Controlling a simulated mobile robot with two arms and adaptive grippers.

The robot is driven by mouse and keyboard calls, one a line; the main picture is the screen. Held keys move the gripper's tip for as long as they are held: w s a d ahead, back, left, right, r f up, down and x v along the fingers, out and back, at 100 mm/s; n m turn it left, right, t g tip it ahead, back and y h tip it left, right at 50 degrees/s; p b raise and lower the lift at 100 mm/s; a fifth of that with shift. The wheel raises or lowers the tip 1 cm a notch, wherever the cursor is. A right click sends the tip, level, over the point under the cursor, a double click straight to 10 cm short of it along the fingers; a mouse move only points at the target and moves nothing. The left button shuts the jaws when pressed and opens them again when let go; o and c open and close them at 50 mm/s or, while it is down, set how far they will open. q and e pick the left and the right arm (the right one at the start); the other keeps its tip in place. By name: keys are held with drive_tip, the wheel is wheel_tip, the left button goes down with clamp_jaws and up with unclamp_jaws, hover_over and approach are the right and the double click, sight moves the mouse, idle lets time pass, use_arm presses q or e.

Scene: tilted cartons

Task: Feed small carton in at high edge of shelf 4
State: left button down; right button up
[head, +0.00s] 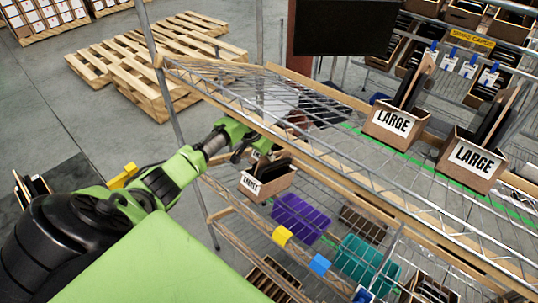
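The small carton (267,184) is a brown open-topped box with a white label and dark contents. It hangs tilted just below the near edge of the upper wire shelf (330,160). My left gripper (262,153) reaches in from the left to the carton's top and appears shut on it. The fingertips are partly hidden by the carton and the shelf edge. Below the carton is a lower tilted level with a wooden edge strip (236,228). My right gripper is not in view.
Two cartons labelled LARGE (396,128) (472,160) stand on the upper shelf at right. A purple bin (301,217) and a teal bin (367,262) sit lower down. A metal post (160,85) stands at the shelf's left end. Wooden pallets (150,65) lie behind.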

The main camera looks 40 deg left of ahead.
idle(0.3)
use_arm(q)
drive_tip(key=c, duration=2.2)
unclamp_jaws()
drive_tip(key=shift+s+f, duration=0.1)
drive_tip(key=shift+s+r, duration=0.1)
drive_tip(key=shift+r, duration=0.25)
drive_tip(key=v, duration=0.4)
drive_tip(key=shift+s+a+r, duration=0.1)
drive_tip(key=shift+s+r, duration=0.1)
drive_tip(key=shift+s, duration=0.35)
drive_tip(key=s, duration=0.7)
drive_tip(key=s+a, duration=0.1)
drive_tip(key=s, duration=0.3)
